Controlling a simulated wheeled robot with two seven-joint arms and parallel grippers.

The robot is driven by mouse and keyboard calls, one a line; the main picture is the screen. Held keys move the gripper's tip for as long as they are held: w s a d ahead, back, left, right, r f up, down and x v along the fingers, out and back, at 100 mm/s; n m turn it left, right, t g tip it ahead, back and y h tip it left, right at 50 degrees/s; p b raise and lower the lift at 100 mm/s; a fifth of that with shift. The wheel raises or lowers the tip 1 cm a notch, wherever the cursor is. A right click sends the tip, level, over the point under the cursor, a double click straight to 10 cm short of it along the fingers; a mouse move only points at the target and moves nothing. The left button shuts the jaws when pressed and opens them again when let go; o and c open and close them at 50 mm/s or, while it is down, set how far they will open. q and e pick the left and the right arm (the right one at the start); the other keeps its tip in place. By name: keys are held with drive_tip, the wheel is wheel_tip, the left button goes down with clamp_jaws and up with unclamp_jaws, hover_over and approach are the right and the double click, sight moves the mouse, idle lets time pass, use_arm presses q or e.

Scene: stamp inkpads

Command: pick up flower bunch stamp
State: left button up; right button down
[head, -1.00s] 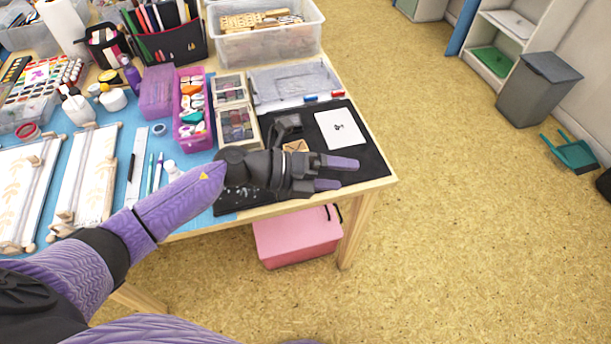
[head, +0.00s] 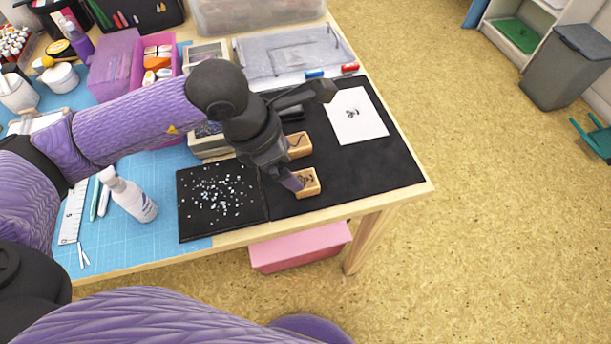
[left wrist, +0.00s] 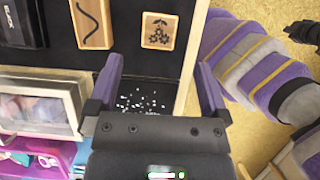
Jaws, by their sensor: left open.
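The flower bunch stamp (head: 308,184) is a small wooden block near the front edge of the black mat. In the left wrist view its top shows a dark flower-bunch print (left wrist: 160,32), just beyond my fingertips. My left gripper (head: 291,182) hangs over the table with its fingers pointing down, close beside the stamp's left side in the head view. In the left wrist view my left gripper (left wrist: 158,78) is open, with nothing between its fingers. The head view cannot show whether a finger touches the stamp.
A second wooden stamp with a wavy line (head: 299,146) lies just behind. A white card (head: 356,116) lies on the black mat (head: 375,165). A dark square with pale specks (head: 205,215) and a white bottle (head: 130,197) are to the left.

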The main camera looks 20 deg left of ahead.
sight(306, 180)
use_arm(q)
drive_tip(key=b+x, duration=0.3)
drive_tip(key=x, duration=0.5)
drive_tip(key=shift+w, duration=0.1)
drive_tip(key=shift+r, duration=0.1)
drive_tip(key=shift+c, duration=0.9)
drive_tip(key=c, duration=1.1)
use_arm(e)
drive_tip(key=f, duration=0.1)
drive_tip(key=s+f, duration=0.1)
drive_tip(key=f, duration=0.1)
drive_tip(key=shift+f, duration=0.2)
